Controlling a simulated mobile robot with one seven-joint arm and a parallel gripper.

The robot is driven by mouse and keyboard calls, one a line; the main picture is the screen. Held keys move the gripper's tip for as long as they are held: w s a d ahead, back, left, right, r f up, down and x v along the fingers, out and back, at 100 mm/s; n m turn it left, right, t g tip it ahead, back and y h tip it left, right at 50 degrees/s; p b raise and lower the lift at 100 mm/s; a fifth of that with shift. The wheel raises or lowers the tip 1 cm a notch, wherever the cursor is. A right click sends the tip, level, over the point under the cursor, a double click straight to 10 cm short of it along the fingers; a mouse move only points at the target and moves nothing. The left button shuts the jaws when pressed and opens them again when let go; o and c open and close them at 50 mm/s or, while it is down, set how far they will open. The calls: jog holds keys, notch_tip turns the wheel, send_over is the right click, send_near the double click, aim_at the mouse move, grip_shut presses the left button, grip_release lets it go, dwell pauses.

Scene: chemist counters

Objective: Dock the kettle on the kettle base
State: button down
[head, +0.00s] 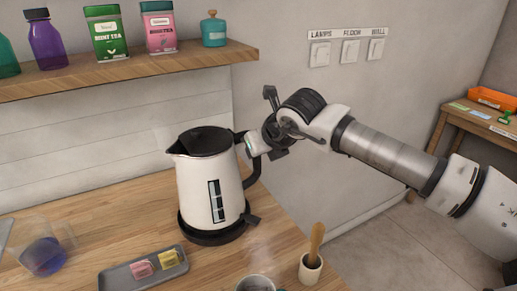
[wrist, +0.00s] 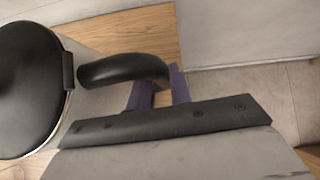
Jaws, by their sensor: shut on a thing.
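The white kettle (head: 200,190) with a black lid stands upright on the left-hand counter, its spout to the left and its handle to the right. The black kettle base (head: 212,237) shows as a dark disc directly under it. I cannot tell whether the kettle is fully seated or slightly above it. My gripper (head: 252,146) is shut on the upper part of the black handle (head: 252,175). In the wrist view the kettle lid (wrist: 30,85) is at the left, and the purple fingers of my gripper (wrist: 160,92) are at the handle (wrist: 120,70).
A tray (head: 110,277) with two small packets, a flask of blue liquid (head: 43,255), a mortar with a pestle (head: 311,268) and a cup (head: 256,284) stand around the front. A shelf (head: 120,68) with tins and bottles hangs above. The counter's right edge is near.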

jog(key=shift+f+b, duration=0.5)
jog(key=shift+b, duration=0.4)
dwell(0.3)
jog(key=c, duration=1.5)
grip_release()
jog(key=shift+c, duration=0.2)
jog(key=p+v, duration=0.2)
jog(key=v, duration=0.9)
jog(key=shift+f+p, duration=0.15)
jog(key=shift+p, duration=0.15)
jog(key=shift+s, duration=0.15)
